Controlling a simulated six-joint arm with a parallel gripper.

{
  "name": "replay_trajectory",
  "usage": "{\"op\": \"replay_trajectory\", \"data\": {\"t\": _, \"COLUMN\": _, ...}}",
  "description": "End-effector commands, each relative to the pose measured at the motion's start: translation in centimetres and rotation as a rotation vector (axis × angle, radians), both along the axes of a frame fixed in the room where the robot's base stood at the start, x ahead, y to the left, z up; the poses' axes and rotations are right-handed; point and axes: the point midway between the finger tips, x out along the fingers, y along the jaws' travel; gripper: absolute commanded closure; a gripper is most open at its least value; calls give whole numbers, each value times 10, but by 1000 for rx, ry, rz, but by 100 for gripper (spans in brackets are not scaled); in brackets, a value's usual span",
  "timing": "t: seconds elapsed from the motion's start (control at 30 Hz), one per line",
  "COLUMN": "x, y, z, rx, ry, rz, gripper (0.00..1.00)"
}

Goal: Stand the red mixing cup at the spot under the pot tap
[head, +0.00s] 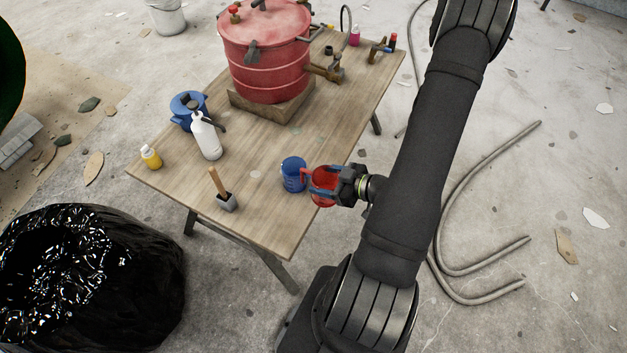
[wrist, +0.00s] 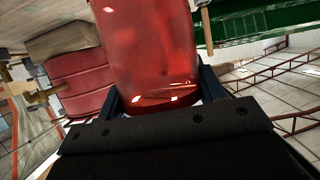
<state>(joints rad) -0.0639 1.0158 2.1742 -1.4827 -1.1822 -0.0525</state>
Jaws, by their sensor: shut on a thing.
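The red mixing cup (head: 322,187) is between the fingers of my gripper (head: 325,184), at the right front edge of the table. In the wrist view the cup (wrist: 158,50) fills the middle, with a dark finger on each side of it. My gripper is shut on it. I cannot tell whether the cup touches the table. The red pot (head: 265,60) stands on a wooden block at the back of the table. Its brass tap (head: 325,71) points right from the pot's lower side. The tabletop below the tap looks clear.
A blue cup (head: 293,174) stands just left of the red cup. Small items, including a pink bottle (head: 354,36), stand at the back right.

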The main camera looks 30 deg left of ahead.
Motion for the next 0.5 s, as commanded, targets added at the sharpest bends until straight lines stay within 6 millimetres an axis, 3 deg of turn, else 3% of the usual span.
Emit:
{"op": "replay_trajectory", "data": {"t": 0.3, "x": 5, "y": -8, "z": 5, "rx": -1, "ry": 1, "rz": -17, "gripper": 63}}
{"op": "replay_trajectory", "data": {"t": 0.5, "x": 36, "y": -13, "z": 5, "rx": -5, "ry": 1, "rz": -179, "gripper": 63}}
